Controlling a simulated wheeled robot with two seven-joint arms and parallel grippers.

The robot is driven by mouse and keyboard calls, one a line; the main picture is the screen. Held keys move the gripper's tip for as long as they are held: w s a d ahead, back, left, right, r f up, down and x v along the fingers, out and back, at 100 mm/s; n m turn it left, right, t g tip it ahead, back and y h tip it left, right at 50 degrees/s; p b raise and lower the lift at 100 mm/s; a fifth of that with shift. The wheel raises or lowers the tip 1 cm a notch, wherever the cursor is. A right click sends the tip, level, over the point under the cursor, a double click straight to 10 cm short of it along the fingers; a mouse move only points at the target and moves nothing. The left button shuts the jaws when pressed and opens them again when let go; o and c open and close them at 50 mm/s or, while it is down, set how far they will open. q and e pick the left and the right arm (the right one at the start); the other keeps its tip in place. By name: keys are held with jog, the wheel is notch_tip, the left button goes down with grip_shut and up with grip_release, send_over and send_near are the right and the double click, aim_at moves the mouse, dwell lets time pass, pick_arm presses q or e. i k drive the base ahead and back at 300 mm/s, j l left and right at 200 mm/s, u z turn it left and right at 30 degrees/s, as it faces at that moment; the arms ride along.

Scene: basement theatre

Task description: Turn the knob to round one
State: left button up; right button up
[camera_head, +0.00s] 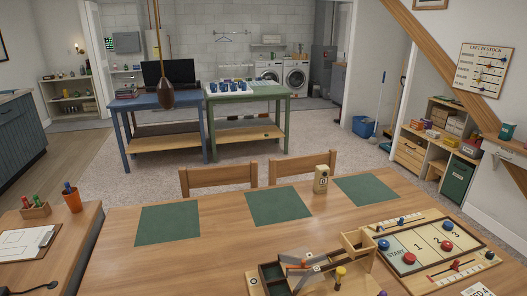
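On the wooden table, a light wooden block (321,181) stands upright with a small dark-framed marking on its front, too small to read surely. A wooden game board (425,241) at the right has spaces marked START, 1, 2 and 3, with red and blue pieces on it. A yellow knob-like peg (340,273) stands by a wooden tray-like device (272,284) at the front edge. I cannot tell which of these carries the round knob or its setting. Neither gripper shows in this view.
Three green mats (168,223) lie along the table, with clear wood around them. Two chair backs (219,176) stand behind it. A dark teardrop shape (166,97) hangs from above.

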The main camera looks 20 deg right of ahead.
aim_at(490, 255)
jog(key=k+l+z, duration=0.15)
jog(key=z, duration=0.35)
jog(key=k+l+z, duration=0.15)
jog(key=z, duration=0.35)
jog(key=l+z, duration=0.3)
jog(key=z, duration=0.2)
jog(key=l+u, duration=0.15)
jog(key=u, duration=0.5)
jog(key=i+l+u, duration=0.2)
jog(key=l, duration=0.15)
jog(key=l+u, duration=0.15)
jog(key=l, duration=0.25)
jog(key=i+l+u, duration=0.2)
jog(key=l, duration=0.2)
jog(key=l+u, duration=0.15)
jog(key=l, duration=0.65)
jog(key=i+l, duration=0.15)
jog(key=l, duration=0.2)
